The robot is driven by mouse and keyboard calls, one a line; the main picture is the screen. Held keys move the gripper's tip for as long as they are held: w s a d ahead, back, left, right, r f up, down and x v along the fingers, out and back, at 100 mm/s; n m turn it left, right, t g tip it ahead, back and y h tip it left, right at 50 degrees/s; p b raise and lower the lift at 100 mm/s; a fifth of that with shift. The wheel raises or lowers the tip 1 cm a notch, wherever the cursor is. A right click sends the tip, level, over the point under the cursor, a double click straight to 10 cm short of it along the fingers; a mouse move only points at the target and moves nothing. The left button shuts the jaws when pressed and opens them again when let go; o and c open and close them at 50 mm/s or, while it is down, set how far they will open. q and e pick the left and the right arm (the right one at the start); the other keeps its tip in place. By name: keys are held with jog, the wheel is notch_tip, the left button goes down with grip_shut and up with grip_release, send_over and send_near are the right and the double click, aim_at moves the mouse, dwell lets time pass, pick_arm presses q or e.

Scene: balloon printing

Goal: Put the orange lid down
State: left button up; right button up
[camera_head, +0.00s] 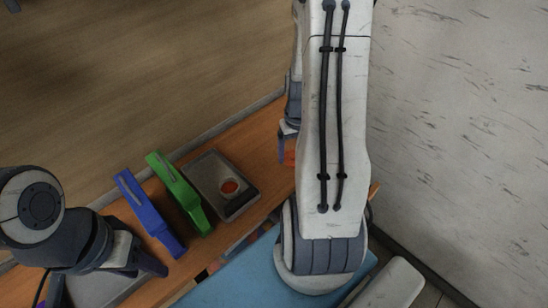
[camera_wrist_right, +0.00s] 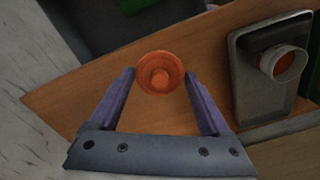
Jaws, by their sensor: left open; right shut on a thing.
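The orange lid (camera_wrist_right: 160,73) is round with a raised knob in its middle. My right gripper (camera_wrist_right: 160,80) is shut on it, with one finger on each side, over the wooden table. In the head view the lid (camera_head: 290,158) shows only partly, as my right arm covers much of that side. I cannot tell whether the lid touches the table. My left gripper (camera_head: 150,266) is open at the lower left, well away from the lid.
A small cup with orange inside (camera_head: 229,187) sits on a grey scale-like device (camera_head: 244,204), left of the lid. Green (camera_head: 178,190) and blue (camera_head: 149,214) upright objects stand further left. The wooden table (camera_head: 264,142) is bare near the lid. A white wall (camera_head: 460,120) rises at the right.

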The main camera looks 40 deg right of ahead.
jog(key=p, duration=0.1)
send_over(276, 167)
notch_tip(276, 167, down, 3)
jog(key=shift+s+f, duration=0.15)
notch_tip(276, 167, down, 4)
jog(key=shift+r+p, duration=0.25)
jog(key=shift+p, duration=0.35)
jog(key=shift+f, duration=0.3)
